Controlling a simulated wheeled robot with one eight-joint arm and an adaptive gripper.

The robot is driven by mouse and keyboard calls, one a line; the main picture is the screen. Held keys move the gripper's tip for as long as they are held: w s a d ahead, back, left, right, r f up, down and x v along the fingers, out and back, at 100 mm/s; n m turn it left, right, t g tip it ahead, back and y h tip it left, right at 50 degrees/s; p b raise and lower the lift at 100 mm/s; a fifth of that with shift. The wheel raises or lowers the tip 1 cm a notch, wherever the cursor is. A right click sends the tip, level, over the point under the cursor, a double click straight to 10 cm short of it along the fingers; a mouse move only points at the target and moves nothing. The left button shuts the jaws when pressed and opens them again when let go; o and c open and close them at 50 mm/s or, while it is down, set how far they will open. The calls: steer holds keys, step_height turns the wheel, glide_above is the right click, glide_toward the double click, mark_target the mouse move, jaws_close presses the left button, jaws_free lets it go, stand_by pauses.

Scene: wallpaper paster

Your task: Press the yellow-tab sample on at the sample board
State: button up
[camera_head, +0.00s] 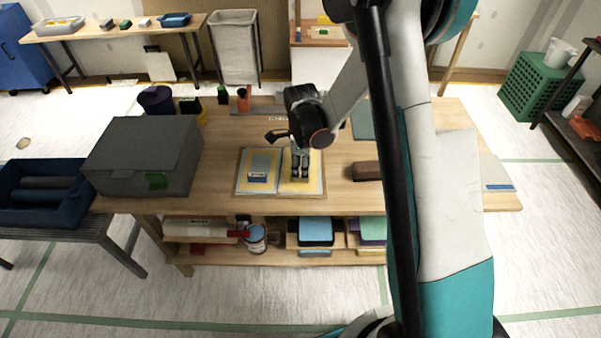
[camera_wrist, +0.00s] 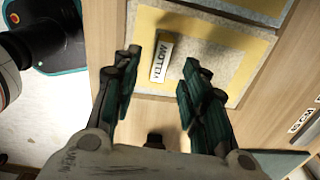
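The sample board (camera_head: 280,192) lies flat on the wooden table, with two pale panels edged in yellow. A small blue-and-white labelled piece (camera_head: 258,177) rests on its left panel. My gripper (camera_head: 300,173) points down over the right panel. In the wrist view, my gripper (camera_wrist: 161,68) is open, its dark green fingers spread. A white tab lettered YELLOW (camera_wrist: 162,58) lies on a pale square of the board (camera_wrist: 215,42), between and just beyond the fingertips. The tab looks apart from both fingers. The height of the fingertips above the board cannot be judged.
A grey box (camera_head: 145,155) stands on the table to the left. A brown block (camera_head: 367,171) lies right of the board. Dark and orange containers (camera_head: 243,98) stand toward the back. My arm hides part of the table's right side.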

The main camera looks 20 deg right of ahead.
steer(key=f, duration=0.2)
steer(key=f+b, duration=0.1)
steer(key=f, duration=0.1)
steer(key=shift+w+a, duration=0.1)
steer(key=shift+a, duration=0.1)
steer(key=shift+c, duration=0.2)
jaws_close()
steer(key=shift+r, duration=0.1)
step_height(320, 180, up, 20)
steer(key=p, duration=0.5)
steer(key=shift+p, duration=0.4)
